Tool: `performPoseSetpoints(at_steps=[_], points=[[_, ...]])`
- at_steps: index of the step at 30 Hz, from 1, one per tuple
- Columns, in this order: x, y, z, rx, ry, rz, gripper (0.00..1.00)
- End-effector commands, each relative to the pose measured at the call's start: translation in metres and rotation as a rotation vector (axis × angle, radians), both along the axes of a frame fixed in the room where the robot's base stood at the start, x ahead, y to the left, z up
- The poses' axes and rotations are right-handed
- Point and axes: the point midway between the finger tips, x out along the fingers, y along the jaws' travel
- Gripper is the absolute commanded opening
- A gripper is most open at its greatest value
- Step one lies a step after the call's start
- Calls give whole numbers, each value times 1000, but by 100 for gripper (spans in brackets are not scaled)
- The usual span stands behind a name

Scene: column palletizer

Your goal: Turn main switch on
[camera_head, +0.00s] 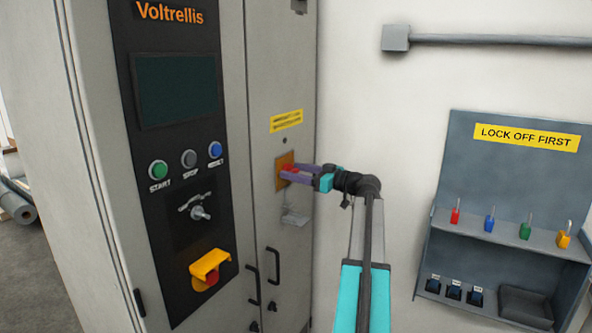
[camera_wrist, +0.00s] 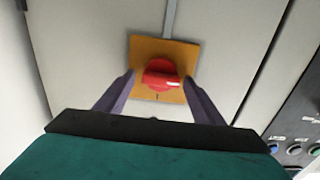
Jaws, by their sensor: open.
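The main switch (camera_wrist: 162,74) is a red rotary knob on an orange-yellow plate (camera_wrist: 146,48), fixed to the grey cabinet door. In the head view the red knob (camera_head: 291,168) is small and partly covered by my gripper. My gripper (camera_wrist: 160,83) is open, with one purple finger on each side of the knob. A gap shows between the knob and at least the right finger; I cannot tell whether either touches. A pale mark lies on the knob's right part, and a small dark mark sits on the plate below it.
A panel with green, grey and blue buttons (camera_head: 189,158) and a yellow-shrouded red button (camera_head: 209,270) is left of the switch. Black door handles (camera_head: 273,266) stick out below. A lockout board (camera_head: 470,165) with several coloured padlocks hangs on the right wall.

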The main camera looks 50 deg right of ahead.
Motion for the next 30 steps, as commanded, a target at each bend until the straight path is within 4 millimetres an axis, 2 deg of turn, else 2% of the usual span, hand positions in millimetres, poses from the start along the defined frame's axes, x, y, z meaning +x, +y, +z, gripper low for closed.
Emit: performPoseSetpoints(at_steps=[10, 17, 18, 30], points=[[3, 1, 0, 0, 0, 1, 62], [3, 2, 0, 0, 0, 1, 23], [5, -7, 0, 0, 0, 3, 22], [2, -1, -1, 49, 10, -3, 22]])
